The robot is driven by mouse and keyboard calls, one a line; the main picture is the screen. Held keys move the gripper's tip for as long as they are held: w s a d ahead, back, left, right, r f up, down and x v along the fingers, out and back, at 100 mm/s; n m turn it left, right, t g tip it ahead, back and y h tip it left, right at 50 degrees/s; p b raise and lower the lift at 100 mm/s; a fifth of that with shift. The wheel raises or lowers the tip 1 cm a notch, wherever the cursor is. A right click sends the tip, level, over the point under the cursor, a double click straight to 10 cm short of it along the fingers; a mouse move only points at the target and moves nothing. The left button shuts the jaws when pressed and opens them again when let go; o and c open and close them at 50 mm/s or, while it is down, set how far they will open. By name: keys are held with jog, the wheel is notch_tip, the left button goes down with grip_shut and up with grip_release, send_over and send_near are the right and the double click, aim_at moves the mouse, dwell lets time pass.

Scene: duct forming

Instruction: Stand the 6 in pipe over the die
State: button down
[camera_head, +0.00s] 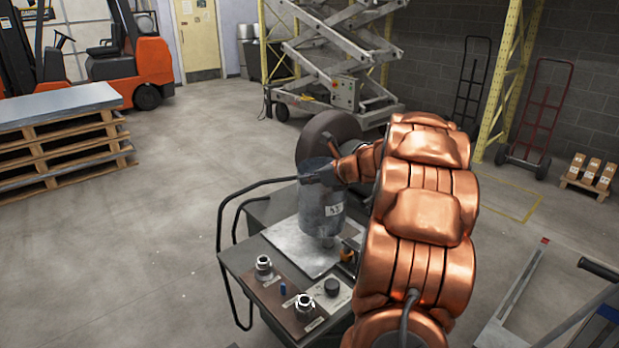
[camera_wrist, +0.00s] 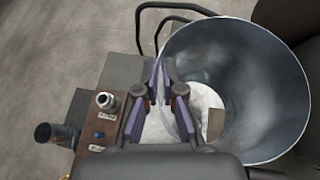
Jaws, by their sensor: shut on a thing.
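The grey metal pipe (camera_head: 322,212) with a small label is held roughly upright above the machine's work plate (camera_head: 290,245). My gripper (camera_head: 318,172) is at its upper rim. In the wrist view, my gripper (camera_wrist: 163,98) is shut on the near-left wall of the pipe (camera_wrist: 262,80), whose open mouth and inside show. A narrower grey cylinder (camera_head: 324,241), possibly the die, shows below the pipe's lower end. I cannot tell how far the pipe surrounds it. Part of the pale plate shows through the pipe.
Two silver fittings (camera_head: 264,265) (camera_head: 305,303) stand on a labelled brown board at the machine's front, beside a black knob (camera_head: 332,287). A black bent rail (camera_head: 238,215) runs along the left. A big dark round part (camera_head: 328,132) stands behind. Pallets (camera_head: 65,150) are far left.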

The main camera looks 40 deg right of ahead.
aim_at(314, 200)
jog(key=shift+f+b, duration=3.35)
jog(key=shift+b, duration=0.4)
jog(key=shift+f+b, duration=0.35)
jog(key=shift+b, duration=0.25)
jog(key=c, duration=1.2)
grip_release()
jog(key=v, duration=1.2)
